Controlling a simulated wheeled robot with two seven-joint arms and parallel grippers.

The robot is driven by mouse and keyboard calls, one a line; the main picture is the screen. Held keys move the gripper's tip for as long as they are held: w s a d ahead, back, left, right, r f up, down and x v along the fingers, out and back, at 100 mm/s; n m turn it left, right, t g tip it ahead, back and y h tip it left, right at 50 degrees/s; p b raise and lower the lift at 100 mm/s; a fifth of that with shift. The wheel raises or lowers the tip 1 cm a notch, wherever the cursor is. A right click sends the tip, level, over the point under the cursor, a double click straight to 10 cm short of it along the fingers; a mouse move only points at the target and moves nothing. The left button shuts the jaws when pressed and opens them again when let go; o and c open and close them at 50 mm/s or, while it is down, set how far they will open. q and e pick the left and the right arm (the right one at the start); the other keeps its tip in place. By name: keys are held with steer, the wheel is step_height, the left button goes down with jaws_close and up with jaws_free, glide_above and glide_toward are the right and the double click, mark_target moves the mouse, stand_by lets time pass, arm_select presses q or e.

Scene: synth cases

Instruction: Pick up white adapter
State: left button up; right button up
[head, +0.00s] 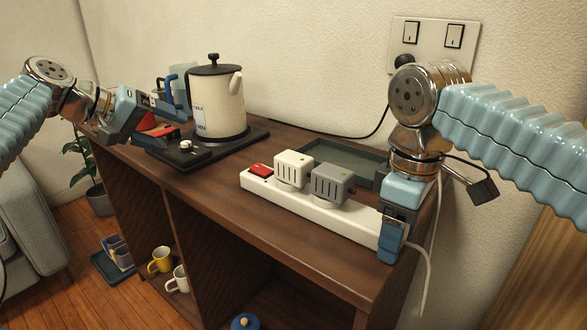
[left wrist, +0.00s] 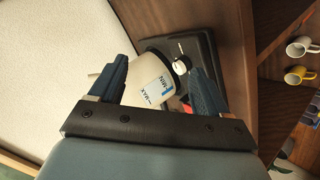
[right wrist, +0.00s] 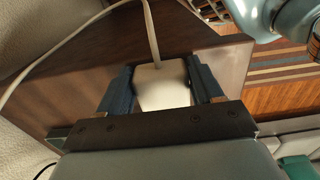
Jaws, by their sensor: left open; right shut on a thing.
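The white adapter (head: 293,168) is plugged into the white power strip (head: 312,209) on the wooden cabinet, between the red switch (head: 260,170) and a grey adapter (head: 332,184). My right gripper (head: 391,242) is shut on the right end of the power strip, where the cord comes out. The right wrist view shows that white end (right wrist: 162,86) between the fingers; the adapters are out of that view. My left gripper (head: 172,114) is open beside the kettle, well left of the white adapter. The left wrist view shows the kettle beyond its fingers.
The cream kettle (head: 216,108) stands on a dark base (head: 178,157). A dark green tray (head: 340,160) lies behind the strip. A wall socket plate (head: 433,44) holds a black plug. Mugs (head: 160,260) sit on the lower shelf. The cabinet top before the strip is clear.

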arm_select(q)
steer(key=s+d+r+m+g+y, duration=0.1)
steer(key=d+m+g, duration=0.15)
steer(key=d, duration=0.45)
steer(key=s+d+r+m+g, duration=0.1)
steer(key=s+d+r+m, duration=0.1)
steer(key=d+m, duration=0.35)
steer(key=m+y, duration=0.2)
steer(key=y, duration=0.2)
glide_toward(292, 157)
steer(key=shift+g, duration=0.45)
steer(key=x, duration=0.8)
steer(key=shift+w+r, duration=0.1)
steer(key=shift+w, duration=0.1)
steer(key=x, duration=0.5)
steer(key=shift+w+a, duration=0.1)
steer(key=shift+w, duration=0.05)
steer(key=shift+r, duration=0.15)
steer(key=c, duration=0.7)
steer(key=shift+r, duration=0.15)
